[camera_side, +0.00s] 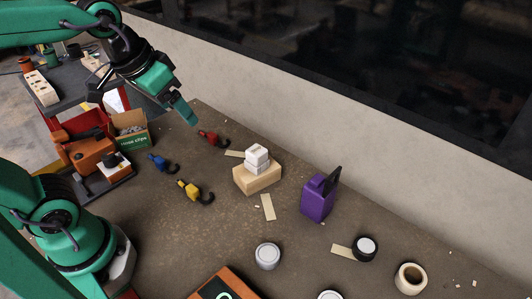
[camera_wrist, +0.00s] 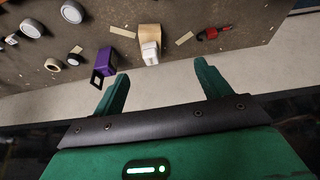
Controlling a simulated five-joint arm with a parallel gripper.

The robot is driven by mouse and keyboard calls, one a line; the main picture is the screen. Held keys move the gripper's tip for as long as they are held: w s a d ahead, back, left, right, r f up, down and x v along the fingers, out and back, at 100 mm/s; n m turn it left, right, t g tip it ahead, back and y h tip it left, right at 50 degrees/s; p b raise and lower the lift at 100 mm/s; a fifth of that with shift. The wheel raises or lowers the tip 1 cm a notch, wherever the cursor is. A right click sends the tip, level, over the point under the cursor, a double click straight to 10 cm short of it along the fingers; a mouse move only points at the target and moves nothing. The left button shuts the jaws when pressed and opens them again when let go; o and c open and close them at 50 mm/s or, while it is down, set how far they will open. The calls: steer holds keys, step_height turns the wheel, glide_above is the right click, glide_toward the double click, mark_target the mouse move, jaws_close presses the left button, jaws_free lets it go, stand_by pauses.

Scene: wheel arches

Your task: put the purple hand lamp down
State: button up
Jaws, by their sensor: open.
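The purple hand lamp (camera_side: 317,201) stands upright on the brown work surface right of centre in the side view, with a dark handle or bracket at its top. It also shows in the wrist view (camera_wrist: 106,60), beyond the left finger. My gripper (camera_side: 187,112) is raised above the back left of the surface, well apart from the lamp. In the wrist view its two green fingers (camera_wrist: 161,71) are spread, with nothing between them.
A wooden block (camera_side: 257,176) with a white piece (camera_side: 257,158) on top stands left of the lamp. Red (camera_side: 209,138), blue (camera_side: 160,162) and yellow (camera_side: 190,191) hooked pieces lie further left. A dark-sided can (camera_side: 364,249) and a tape roll (camera_side: 410,278) sit to the right. A pale wall (camera_side: 300,110) runs behind.

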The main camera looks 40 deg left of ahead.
steer(key=shift+t, duration=0.4)
steer(key=shift+s+a+f, duration=0.35)
steer(key=shift+s, duration=0.3)
steer(key=shift+s+a+f, duration=0.35)
steer(key=shift+s+a, duration=0.05)
steer(key=shift+s, duration=0.3)
steer(key=shift+s+a+f, duration=0.35)
steer(key=shift+s, duration=0.3)
